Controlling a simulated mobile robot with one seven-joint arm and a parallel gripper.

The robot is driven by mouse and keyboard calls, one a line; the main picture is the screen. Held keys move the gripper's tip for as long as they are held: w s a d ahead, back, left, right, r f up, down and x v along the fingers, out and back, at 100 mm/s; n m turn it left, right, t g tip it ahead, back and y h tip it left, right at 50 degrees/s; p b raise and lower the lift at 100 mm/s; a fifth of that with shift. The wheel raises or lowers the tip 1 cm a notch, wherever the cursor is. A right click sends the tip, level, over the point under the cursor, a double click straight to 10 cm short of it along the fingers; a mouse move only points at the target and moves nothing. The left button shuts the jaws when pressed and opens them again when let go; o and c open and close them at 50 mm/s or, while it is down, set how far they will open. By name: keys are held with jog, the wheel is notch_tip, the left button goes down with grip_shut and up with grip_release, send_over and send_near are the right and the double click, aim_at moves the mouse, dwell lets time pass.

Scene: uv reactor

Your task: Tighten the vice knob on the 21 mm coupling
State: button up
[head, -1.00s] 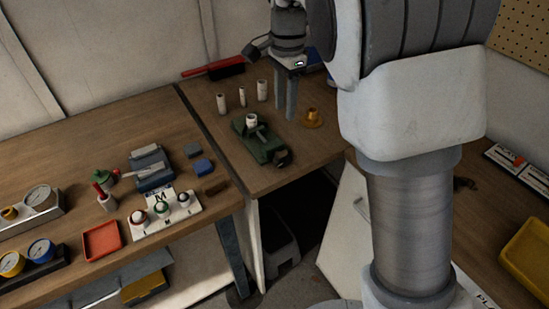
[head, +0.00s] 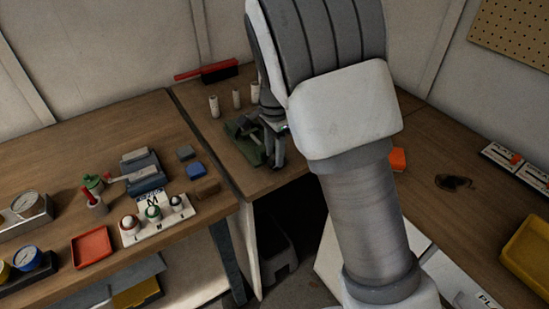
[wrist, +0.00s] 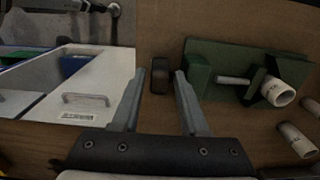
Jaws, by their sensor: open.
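The green vice (wrist: 225,62) lies on the wooden bench. In the head view the vice (head: 236,128) is partly hidden behind my gripper. A white coupling (wrist: 279,92) sits at its jaws in the wrist view. My gripper (wrist: 158,76) is open, with one fingertip on either side of the knob in the wrist view; I see gaps at both sides and cannot tell the depth. In the head view my gripper (head: 275,163) is at the near end of the vice.
Several white couplings stand behind the vice, one at the left (head: 214,106). A red-handled brush (head: 219,73) lies at the back. A drawer unit (wrist: 85,85) shows below the bench edge. The left bench holds a red tray (head: 92,247), gauges and a blue block (head: 197,170).

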jog(key=shift+f, duration=0.8)
grip_shut()
jog(key=shift+d, duration=0.1)
